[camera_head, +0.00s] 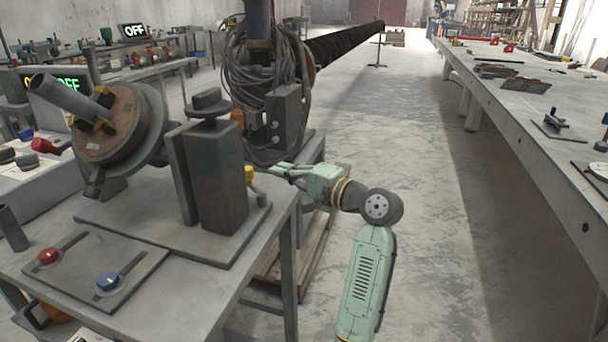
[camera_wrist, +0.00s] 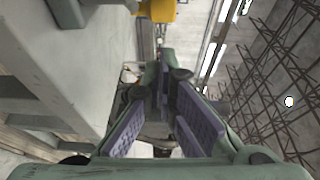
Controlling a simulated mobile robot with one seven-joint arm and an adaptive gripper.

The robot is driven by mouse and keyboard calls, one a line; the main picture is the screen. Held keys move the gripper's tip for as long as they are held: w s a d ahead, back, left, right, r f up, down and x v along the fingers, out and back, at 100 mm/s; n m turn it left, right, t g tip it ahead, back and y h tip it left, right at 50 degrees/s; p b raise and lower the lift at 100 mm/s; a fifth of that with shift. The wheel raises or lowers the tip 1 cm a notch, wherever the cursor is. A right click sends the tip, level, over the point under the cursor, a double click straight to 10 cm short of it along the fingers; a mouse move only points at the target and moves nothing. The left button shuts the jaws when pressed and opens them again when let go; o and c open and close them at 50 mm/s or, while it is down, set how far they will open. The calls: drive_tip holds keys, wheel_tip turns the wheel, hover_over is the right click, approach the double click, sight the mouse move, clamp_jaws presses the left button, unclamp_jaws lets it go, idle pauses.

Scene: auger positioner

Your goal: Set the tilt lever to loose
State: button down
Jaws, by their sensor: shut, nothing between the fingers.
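The positioner stands on the grey bench, with a round brown faceplate (camera_head: 110,122) tilted to the left and a dark upright block (camera_head: 216,175). A small yellow part (camera_head: 249,174), perhaps the tilt lever, sticks out at the block's right side. A yellow part (camera_wrist: 160,10) also shows at the top of the wrist view, partly cut off by the frame. No readable lever marking shows. My gripper (camera_head: 273,168) is just right of the yellow part, apparently apart from it. In the wrist view its fingers (camera_wrist: 164,88) come together with nothing between them.
A cable-wrapped column (camera_head: 258,80) with a long auger stands behind my gripper. A long table (camera_head: 540,120) runs along the right. The floor between is mostly clear.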

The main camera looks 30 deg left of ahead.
drive_tip(key=shift+s+a+f, duration=0.1)
drive_tip(key=shift+s+a, duration=0.85)
drive_tip(key=shift+a, duration=0.1)
drive_tip(key=shift+s+a+r+p, duration=0.2)
drive_tip(key=shift+s+a+p, duration=0.3)
drive_tip(key=shift+p, duration=0.75)
drive_tip(key=shift+a+f, duration=0.15)
drive_tip(key=shift+f, duration=0.05)
drive_tip(key=shift+w, duration=0.15)
